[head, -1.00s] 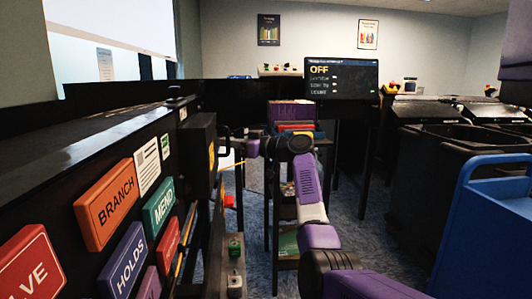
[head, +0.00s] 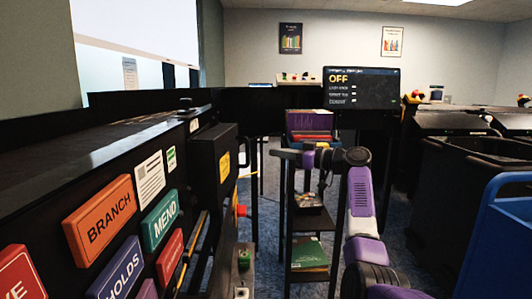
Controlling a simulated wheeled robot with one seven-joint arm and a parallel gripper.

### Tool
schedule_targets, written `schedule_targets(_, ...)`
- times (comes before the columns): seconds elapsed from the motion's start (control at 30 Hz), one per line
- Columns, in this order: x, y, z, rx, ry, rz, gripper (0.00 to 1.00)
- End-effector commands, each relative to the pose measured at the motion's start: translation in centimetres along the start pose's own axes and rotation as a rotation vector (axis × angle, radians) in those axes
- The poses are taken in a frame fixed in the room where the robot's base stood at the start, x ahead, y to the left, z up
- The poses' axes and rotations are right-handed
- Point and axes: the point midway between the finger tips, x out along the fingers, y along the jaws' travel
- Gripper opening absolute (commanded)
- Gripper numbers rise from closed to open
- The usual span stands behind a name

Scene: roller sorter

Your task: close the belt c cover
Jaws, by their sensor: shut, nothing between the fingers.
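A black box-like housing (head: 208,160) with a yellow label (head: 224,166) stands out from the side of the long black sorter. It may be the belt c cover, but I cannot read the label or tell how far it is open. My gripper (head: 276,153) is at the left end of my purple and grey arm, to the right of the housing and apart from it in the picture. Its small fingers are shut and empty.
Coloured signs, such as BRANCH (head: 99,219) and MEND (head: 161,219), line the sorter's side. A screen (head: 361,88) reading OFF stands behind a shelf cart (head: 309,272) with books. Dark bins (head: 459,195) and a blue cart (head: 503,235) stand at right.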

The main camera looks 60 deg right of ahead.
Motion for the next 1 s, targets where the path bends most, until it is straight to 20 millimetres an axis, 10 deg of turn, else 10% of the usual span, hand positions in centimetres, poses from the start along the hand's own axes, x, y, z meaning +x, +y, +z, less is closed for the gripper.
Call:
schedule_targets(0.57,-1.1,-1.8,-1.1,0.133,-0.042,-0.005,0.00)
schedule_targets(1.0,-4.8,-5.6,-1.5,0.617,-0.038,0.070,0.00)
